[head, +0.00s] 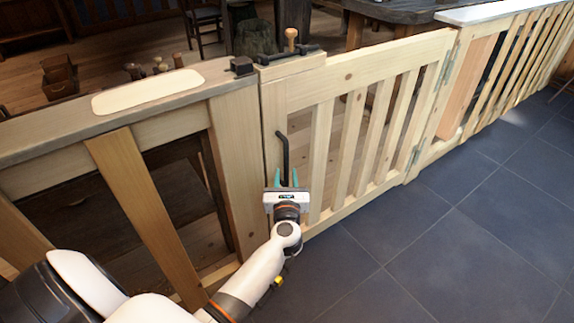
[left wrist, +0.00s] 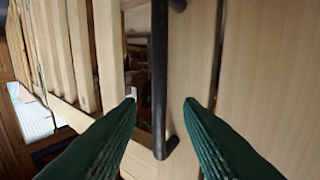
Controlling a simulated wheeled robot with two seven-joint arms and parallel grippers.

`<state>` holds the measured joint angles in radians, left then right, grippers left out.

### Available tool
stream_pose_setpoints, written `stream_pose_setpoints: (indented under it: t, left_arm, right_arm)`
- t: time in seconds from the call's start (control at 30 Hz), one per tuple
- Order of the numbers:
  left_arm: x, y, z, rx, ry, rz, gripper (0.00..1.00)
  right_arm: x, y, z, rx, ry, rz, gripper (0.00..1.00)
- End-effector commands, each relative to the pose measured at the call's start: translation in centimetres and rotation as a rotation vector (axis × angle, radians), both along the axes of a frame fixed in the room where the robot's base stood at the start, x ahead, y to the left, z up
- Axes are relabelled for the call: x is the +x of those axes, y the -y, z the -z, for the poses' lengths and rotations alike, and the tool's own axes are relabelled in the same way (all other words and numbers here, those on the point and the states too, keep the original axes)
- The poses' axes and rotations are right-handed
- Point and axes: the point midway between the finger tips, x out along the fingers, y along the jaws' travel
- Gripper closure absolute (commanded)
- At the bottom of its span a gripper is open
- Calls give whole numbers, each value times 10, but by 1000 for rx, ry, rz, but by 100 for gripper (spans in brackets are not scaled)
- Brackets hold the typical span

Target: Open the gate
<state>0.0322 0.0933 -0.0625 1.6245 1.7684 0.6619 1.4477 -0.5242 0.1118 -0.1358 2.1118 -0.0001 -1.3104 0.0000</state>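The gate (head: 320,150) is a pale wooden panel with upright slats, standing in line with the fence and looking shut. Its black upright handle bar (head: 283,155) is on the gate's left stile; the handle (left wrist: 160,80) also runs down the middle of the left wrist view. My left gripper (head: 287,180) is open at the lower part of the handle. In the left wrist view its green fingers (left wrist: 160,103) lie either side of the bar, without visible contact; whether the bar is between the tips or beyond them I cannot tell. My right gripper is out of view.
A black latch (head: 290,55) with a wooden knob (head: 291,35) sits on the gate's top left, beside a black catch (head: 242,66) on the post. Hinges (head: 415,156) are on the gate's right edge. The dark tiled floor (head: 440,240) in front is clear.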

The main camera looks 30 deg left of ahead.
Motion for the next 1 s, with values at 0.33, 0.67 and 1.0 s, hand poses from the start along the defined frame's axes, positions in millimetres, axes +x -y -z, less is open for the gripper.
stream_pose_setpoints:
  t: [0.33, 0.67, 1.0]
  left_arm:
    - [44, -29, 1, 3, -1, 1, 67]
    - [49, -32, 1, 1, -2, 1, 67]
    - [49, -32, 1, 1, -2, 1, 100]
  right_arm:
    - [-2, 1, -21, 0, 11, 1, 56]
    - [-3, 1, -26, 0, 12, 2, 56]
    - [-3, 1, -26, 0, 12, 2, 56]
